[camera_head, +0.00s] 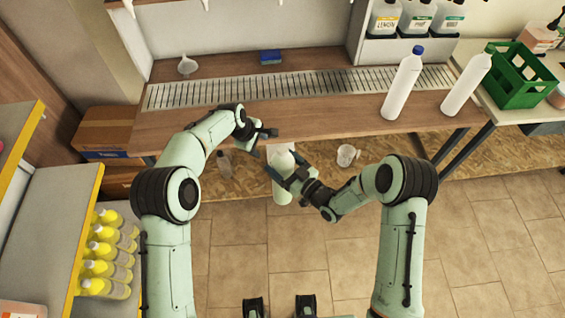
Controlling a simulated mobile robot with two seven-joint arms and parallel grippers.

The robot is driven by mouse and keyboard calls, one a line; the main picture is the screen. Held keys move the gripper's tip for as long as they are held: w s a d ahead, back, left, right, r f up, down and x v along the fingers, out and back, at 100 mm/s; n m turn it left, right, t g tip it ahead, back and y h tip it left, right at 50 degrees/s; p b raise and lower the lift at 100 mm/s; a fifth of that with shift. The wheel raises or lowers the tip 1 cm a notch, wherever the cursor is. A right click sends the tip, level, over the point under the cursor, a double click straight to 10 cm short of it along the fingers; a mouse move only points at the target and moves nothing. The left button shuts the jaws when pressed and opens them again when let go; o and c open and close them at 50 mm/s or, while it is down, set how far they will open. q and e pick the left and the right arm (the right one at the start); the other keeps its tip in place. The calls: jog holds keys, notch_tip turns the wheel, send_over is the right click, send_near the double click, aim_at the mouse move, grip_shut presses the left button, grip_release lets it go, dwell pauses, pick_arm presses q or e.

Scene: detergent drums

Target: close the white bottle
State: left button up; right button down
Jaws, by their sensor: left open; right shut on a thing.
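A white bottle (281,159) is near the front edge of the table, at the middle of the head view. My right gripper (284,177) is shut on it, with the bottle showing above and below the fingers. My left gripper (266,133) is open and empty, just above and to the left of the bottle's top. The bottle's top is small and pale here, and I cannot tell whether a cap is on it. Two more white bottles stand on the table at the right, one with a blue cap (417,50) and one with a green cap (491,49).
The wooden table (330,121) has a long metal grate (250,88). A blue sponge (270,57) and a white funnel (187,66) lie at the back. A green crate (520,80) stands at the right. A clear jug (347,155) and a dark-topped bottle (225,163) are on the lower shelf.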

aim_at(282, 148)
pick_arm(q)
jog(key=s+d+r+n+y, duration=0.1)
jog(key=s+d+r+n, duration=0.1)
jog(key=r+n, duration=0.2)
jog(key=s+d+r+n+g, duration=0.1)
jog(key=s+d+r+n, duration=0.1)
jog(key=r+n, duration=0.3)
jog(key=s+d+r+n+g+y, duration=0.1)
jog(key=s+d+r+n, duration=0.2)
jog(key=r, duration=0.6)
jog(key=shift+d+r+n+y, duration=0.15)
jog(key=shift+d+n+y, duration=0.15)
jog(key=shift+n, duration=0.4)
jog(key=shift+s+a+f+n+g+y, duration=0.25)
jog(key=shift+s+n, duration=0.25)
jog(key=shift+n, duration=0.3)
jog(key=shift+f, duration=0.15)
jog(key=shift+f, duration=3.9)
jog(key=shift+c, duration=0.3)
grip_shut()
